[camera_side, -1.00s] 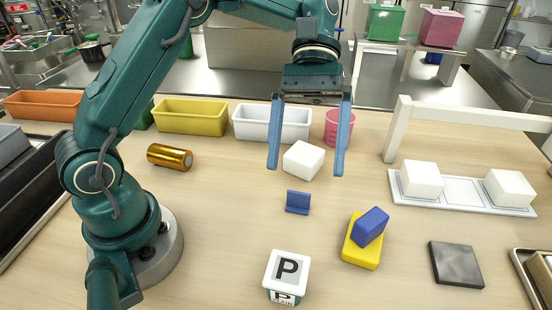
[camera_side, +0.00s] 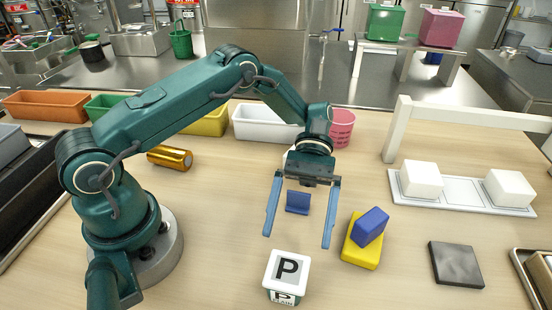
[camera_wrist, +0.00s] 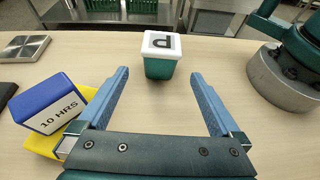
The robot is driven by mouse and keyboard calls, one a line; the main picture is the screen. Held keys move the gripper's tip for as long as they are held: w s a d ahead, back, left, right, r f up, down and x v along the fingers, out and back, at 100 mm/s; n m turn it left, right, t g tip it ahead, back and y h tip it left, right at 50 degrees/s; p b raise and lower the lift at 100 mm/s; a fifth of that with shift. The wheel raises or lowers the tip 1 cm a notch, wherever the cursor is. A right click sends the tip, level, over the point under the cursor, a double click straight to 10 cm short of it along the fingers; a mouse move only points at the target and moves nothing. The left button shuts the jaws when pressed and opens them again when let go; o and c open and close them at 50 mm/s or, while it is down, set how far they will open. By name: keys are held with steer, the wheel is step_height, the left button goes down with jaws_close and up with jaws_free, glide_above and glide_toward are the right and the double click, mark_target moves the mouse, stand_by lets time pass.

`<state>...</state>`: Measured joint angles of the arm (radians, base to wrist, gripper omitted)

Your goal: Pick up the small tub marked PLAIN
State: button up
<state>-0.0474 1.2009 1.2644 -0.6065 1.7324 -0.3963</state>
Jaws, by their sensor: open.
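The small tub (camera_side: 287,277) stands upright on the table at the front centre in the side view. It has a white lid with a large black P, and part of a PLAIN label shows on its front. In the wrist view the tub (camera_wrist: 160,55) shows a green body under the white lid, ahead of the fingers and between their lines. My gripper (camera_side: 298,240) is open and empty, above the table and behind the tub in the side view. Its two blue fingers also show in the wrist view (camera_wrist: 158,77), and neither appears to touch the tub.
A blue block (camera_side: 370,227) marked 10 HRS rests on a yellow block (camera_side: 359,252) right of my gripper. A small blue piece (camera_side: 298,203) lies behind the fingers. A dark square plate (camera_side: 456,265) lies at right. Table around the tub is clear.

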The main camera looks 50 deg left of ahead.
mark_target(282, 303)
steer(key=shift+x, duration=4.35)
steer(key=c, duration=1.5)
steer(key=shift+r, duration=0.1)
